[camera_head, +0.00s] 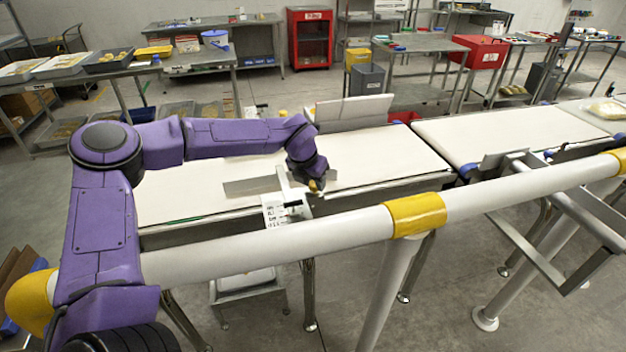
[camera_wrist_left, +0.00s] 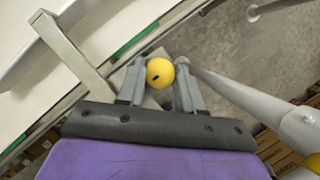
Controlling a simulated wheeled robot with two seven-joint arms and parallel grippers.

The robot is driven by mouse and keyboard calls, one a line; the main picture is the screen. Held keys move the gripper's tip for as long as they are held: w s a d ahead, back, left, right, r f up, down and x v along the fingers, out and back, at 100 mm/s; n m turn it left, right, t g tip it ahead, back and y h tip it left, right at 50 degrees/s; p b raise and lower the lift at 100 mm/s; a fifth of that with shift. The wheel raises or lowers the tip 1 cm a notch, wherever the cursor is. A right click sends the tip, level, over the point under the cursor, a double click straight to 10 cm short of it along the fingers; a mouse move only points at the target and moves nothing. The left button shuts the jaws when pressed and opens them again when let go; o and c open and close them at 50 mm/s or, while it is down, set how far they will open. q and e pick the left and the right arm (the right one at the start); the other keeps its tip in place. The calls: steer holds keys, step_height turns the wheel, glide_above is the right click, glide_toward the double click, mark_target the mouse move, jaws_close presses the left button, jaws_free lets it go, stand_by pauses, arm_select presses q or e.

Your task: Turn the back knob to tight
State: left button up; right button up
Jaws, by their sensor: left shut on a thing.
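A round yellow knob (camera_wrist_left: 160,72) with a small black mark sits between the two grey fingers of my left gripper (camera_wrist_left: 160,88) in the left wrist view. The fingers are shut on its sides. In the head view my left gripper (camera_head: 317,186) reaches down at the near edge of the belt, and only a little yellow shows at its tip. A second small yellow piece (camera_head: 283,113) shows at the belt's far side. I cannot tell the knob's tight mark or how far it is turned. My right gripper is not in view.
A white conveyor belt (camera_head: 380,150) runs behind the gripper, with upright metal guide plates. A labelled bracket (camera_head: 280,211) stands beside the gripper. A thick white rail (camera_head: 300,235) with yellow bands crosses in front. Tables with trays stand at the back.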

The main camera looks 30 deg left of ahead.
arm_select(q)
steer(key=shift+s+f, duration=0.2)
steer(key=shift+f, duration=0.1)
steer(key=o, duration=0.8)
steer(key=shift+o, duration=1.1)
steer(key=shift+w+r, duration=0.1)
steer(key=shift+w, duration=0.05)
steer(key=shift+r, duration=0.15)
steer(key=shift+r, duration=0.35)
steer(key=b+v, duration=0.2)
steer(key=v, duration=0.7)
steer(key=shift+r, duration=0.25)
